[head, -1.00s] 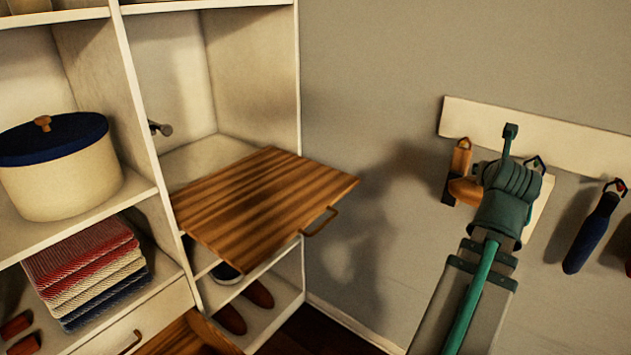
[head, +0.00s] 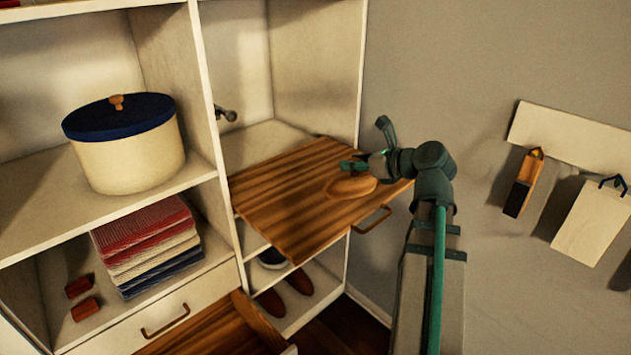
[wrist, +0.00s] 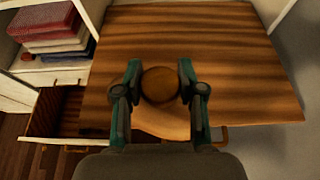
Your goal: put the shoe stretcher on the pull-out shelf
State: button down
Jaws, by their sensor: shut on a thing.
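The shoe stretcher (head: 352,187) is a smooth light-brown wooden piece. My gripper (head: 352,165) is shut on it, over the right part of the pull-out shelf (head: 285,190). The shelf is a striped wooden board drawn out of the cabinet, with a handle on its front edge. In the wrist view the shoe stretcher (wrist: 160,85) sits between the two fingers of my gripper (wrist: 160,88), with the shelf (wrist: 200,40) behind it. I cannot tell whether the stretcher touches the board.
A cream pot with a blue lid (head: 130,150) and folded towels (head: 150,245) stand in the left compartments. An open drawer (head: 215,330) lies below left. Shoes (head: 285,290) are under the shelf. Wall hooks (head: 575,145) hold items at right. The shelf's left part is bare.

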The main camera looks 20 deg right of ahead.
aim_at(323, 179)
jog(key=a+n+g+y, duration=0.1)
jog(key=a, duration=0.1)
jog(key=a+r+n+y, duration=0.1)
jog(key=a+y, duration=0.1)
jog(key=a, duration=0.1)
jog(key=w+a+n+g+y, duration=0.1)
jog(key=a+n, duration=0.1)
jog(key=shift+a+r+g, duration=0.25)
jog(key=shift+a+g, duration=0.05)
jog(key=shift+a, duration=0.1)
jog(key=shift+w+y, duration=0.2)
jog(key=shift+y, duration=0.1)
jog(key=shift+w+d+f+p, duration=0.65)
jog(key=shift+w+d+f, duration=0.4)
jog(key=shift+w+f, duration=1)
jog(key=shift+w+d+f+p, duration=0.6)
jog(key=shift+w+d+f, duration=0.5)
jog(key=shift+w+f, duration=0.9)
jog(key=shift+w+d+f+p, duration=0.65)
jog(key=shift+w+d+f, duration=0.4)
jog(key=shift+w+f, duration=0.95)
jog(key=shift+s+f, duration=0.4)
jog(key=shift+f, duration=0.05)
jog(key=c, duration=0.7)
grip_release()
